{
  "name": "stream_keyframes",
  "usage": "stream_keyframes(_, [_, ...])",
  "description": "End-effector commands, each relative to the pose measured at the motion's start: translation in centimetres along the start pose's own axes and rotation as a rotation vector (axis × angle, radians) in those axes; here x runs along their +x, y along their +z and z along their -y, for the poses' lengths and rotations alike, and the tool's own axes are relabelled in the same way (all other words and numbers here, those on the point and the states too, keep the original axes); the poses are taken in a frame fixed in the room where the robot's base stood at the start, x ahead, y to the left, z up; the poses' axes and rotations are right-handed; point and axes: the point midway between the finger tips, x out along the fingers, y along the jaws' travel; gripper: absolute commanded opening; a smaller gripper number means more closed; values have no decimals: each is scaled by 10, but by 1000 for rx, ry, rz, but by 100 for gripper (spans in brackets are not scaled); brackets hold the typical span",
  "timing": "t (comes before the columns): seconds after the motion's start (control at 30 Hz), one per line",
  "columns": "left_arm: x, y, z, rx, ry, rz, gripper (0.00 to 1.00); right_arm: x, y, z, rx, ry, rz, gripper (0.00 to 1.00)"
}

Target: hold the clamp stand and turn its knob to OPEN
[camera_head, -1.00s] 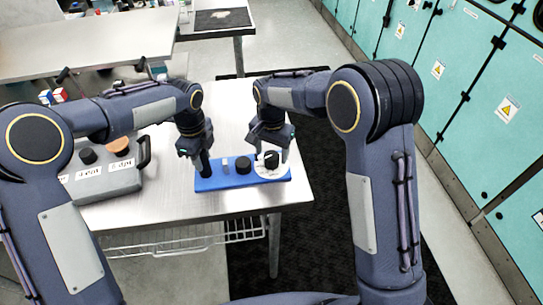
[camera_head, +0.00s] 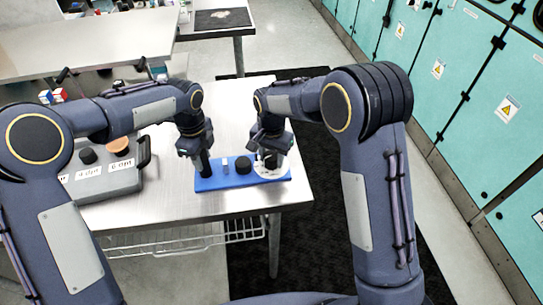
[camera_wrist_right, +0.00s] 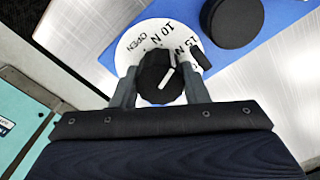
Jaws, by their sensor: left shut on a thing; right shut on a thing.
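The clamp stand is a blue base (camera_head: 228,182) on the metal table. A black upright post (camera_head: 205,165) stands at its left end, and my left gripper (camera_head: 202,157) is shut on it. A white dial (camera_head: 268,175) lies at the right end. In the right wrist view the dial (camera_wrist_right: 130,58) reads OPEN, 10 N and 15 N. My right gripper (camera_wrist_right: 160,85) is shut on the black knob (camera_wrist_right: 155,70), one finger on each side. The knob's white line points towards the 15 N side, away from OPEN. The fingers hide part of the dial.
A small white block (camera_head: 225,166) and a black cylinder (camera_head: 243,165) stand on the blue base between post and dial. A grey box (camera_head: 105,183) with labelled pegs is at the left. The table's front edge is close to the base.

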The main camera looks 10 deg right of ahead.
Motion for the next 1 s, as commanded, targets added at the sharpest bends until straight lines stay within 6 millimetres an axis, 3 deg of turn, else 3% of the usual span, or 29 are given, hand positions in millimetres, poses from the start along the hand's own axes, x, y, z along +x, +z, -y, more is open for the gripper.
stream_keyframes(0.37, [0,0,0,1,0,0,0,-1,0,0,-124,-1,0,18])
stream_keyframes(1.0, [0,0,0,1,0,0,0,-1,0,0,-707,-1,0,18])
